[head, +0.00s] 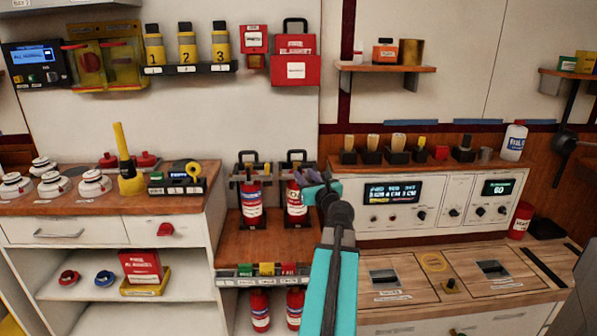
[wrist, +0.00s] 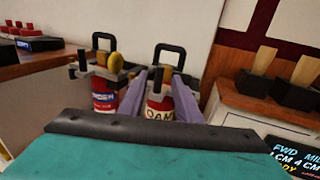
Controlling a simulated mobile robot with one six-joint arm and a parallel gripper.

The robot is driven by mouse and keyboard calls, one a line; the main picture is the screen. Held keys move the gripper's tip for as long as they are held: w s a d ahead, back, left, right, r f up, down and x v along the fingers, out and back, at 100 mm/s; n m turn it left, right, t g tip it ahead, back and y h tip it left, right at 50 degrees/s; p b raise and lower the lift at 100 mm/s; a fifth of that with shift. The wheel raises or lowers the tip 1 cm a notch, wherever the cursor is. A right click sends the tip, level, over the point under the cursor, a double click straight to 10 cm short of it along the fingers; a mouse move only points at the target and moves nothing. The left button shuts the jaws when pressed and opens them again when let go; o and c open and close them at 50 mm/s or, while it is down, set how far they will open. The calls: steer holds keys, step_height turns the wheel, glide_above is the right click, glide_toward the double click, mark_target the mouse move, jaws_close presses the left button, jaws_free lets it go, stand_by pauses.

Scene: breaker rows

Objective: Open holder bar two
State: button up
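Two red fire extinguishers stand in black holders on a wooden shelf in the head view, the left one (head: 251,207) and the right one (head: 296,208). The right one, with a cream label, also shows in the wrist view (wrist: 158,104). A dark holder bar (wrist: 95,71) with a yellow knob (wrist: 115,62) crosses the left extinguisher. The right holder's bar is mostly hidden, and I cannot read any number on the holders. My gripper (head: 315,190) is at the right holder. In the wrist view its purple fingers (wrist: 160,88) are apart, one each side of the right extinguisher; contact is unclear.
A control panel (head: 432,205) and wooden counter stand close on the right. A white cabinet with a wooden top (head: 60,205) stands on the left. A labelled strip (head: 263,270) edges the extinguisher shelf. More extinguishers (head: 260,310) stand below.

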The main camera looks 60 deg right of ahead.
mark_target(300, 169)
steer(key=shift+x, duration=2.55)
jaws_close()
steer(key=shift+a, duration=0.35)
steer(key=shift+s+d, duration=0.1)
steer(key=shift+d, duration=0.25)
steer(key=shift+s+d, duration=0.1)
steer(key=shift+s, duration=0.05)
steer(key=shift+m+g+h, duration=0.3)
steer(key=shift+h, duration=0.1)
